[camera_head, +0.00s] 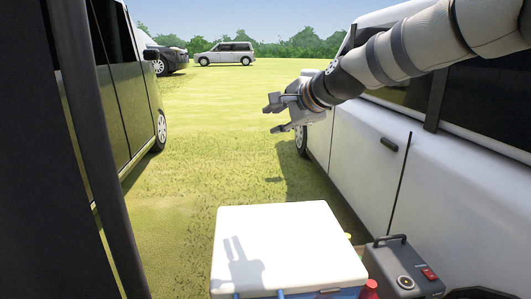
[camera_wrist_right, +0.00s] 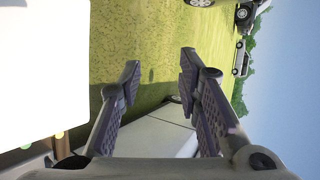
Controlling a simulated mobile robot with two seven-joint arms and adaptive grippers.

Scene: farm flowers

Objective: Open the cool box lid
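The cool box (camera_head: 322,292) stands at the bottom middle of the head view, with its white lid (camera_head: 285,240) lying flat and shut on top. The lid (camera_wrist_right: 42,70) fills the left of the right wrist view. My right gripper (camera_head: 268,119) hangs in the air above and beyond the box, fingers pointing left in the head view. Its fingers (camera_wrist_right: 160,75) are spread with nothing between them. A gripper-shaped shadow falls on the lid. My left gripper is not in view.
A grey device with a handle and red switch (camera_head: 405,268) stands right of the box. A white vehicle (camera_head: 360,150) runs along the right, close to my right arm. A dark vehicle (camera_head: 125,90) is at left. Open grass (camera_head: 210,120) lies between them.

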